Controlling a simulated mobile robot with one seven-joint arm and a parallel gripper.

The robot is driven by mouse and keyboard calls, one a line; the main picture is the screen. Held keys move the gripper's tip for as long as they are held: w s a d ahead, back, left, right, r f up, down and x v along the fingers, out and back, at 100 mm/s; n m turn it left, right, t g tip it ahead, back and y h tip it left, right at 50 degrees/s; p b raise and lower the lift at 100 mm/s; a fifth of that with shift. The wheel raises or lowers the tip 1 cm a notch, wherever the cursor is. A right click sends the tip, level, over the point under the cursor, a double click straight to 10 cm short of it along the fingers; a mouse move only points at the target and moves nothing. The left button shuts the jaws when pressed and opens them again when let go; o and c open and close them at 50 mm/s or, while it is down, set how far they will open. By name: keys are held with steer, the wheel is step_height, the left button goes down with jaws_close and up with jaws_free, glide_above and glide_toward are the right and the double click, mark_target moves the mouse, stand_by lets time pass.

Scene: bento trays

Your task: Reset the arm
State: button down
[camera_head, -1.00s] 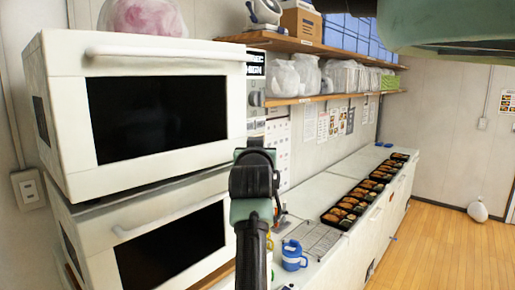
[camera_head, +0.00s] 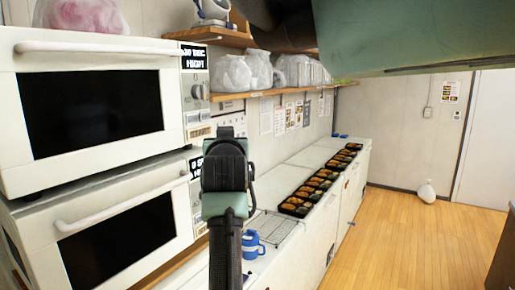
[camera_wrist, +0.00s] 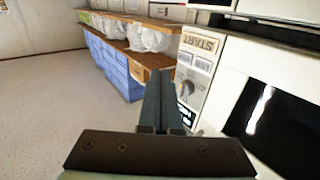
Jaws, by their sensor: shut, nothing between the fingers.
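My gripper (camera_wrist: 158,82) shows in the wrist view with its fingers together and nothing between them. The wrist picture is upside down relative to the head view. The fingertips point toward the upper microwave's START panel (camera_wrist: 201,43) and the shelf; I cannot tell the distance. In the head view my dark and green arm stands upright in the middle of the picture, and another green part of it fills the top right. The fingertips cannot be made out in the head view.
Two stacked white microwaves, the upper (camera_head: 178,140) and the lower (camera_head: 182,222), stand close on the left. A wooden shelf (camera_head: 240,95) holds plastic bags. Several bento trays (camera_head: 296,207) and a blue-white jug (camera_head: 252,245) are on the white counter (camera_head: 285,175). The wooden floor (camera_head: 385,225) at right is open.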

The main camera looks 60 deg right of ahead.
steer(key=shift+s+b, duration=1.45)
steer(key=shift+s, duration=1.65)
steer(key=w+a+r+n+t+y, duration=0.1)
steer(key=w+a+r+n+t, duration=0.15)
steer(key=a, duration=0.65)
steer(key=w+a+r+n+t+y+b, duration=0.1)
steer(key=w+a+t, duration=0.3)
steer(key=a, duration=0.5)
steer(key=w+a+r+n+t+y, duration=0.1)
steer(key=w+a+r+n+t, duration=0.15)
steer(key=a, duration=0.65)
steer(key=s+a+r+n+t+y, duration=0.1)
steer(key=s+a+n+t+y, duration=0.1)
steer(key=a, duration=0.7)
steer(key=s+a+r+n+t+y, duration=0.1)
steer(key=s+a+t+y, duration=0.3)
steer(key=a, duration=0.5)
steer(key=s+a+r+n+t+y+b, duration=0.1)
steer(key=s+a+n+t+y, duration=0.1)
steer(key=a+y, duration=0.4)
steer(key=a, duration=0.3)
steer(key=shift+s+n+t, duration=0.3)
steer(key=shift+s+t, duration=0.1)
steer(key=shift+r, duration=0.1)
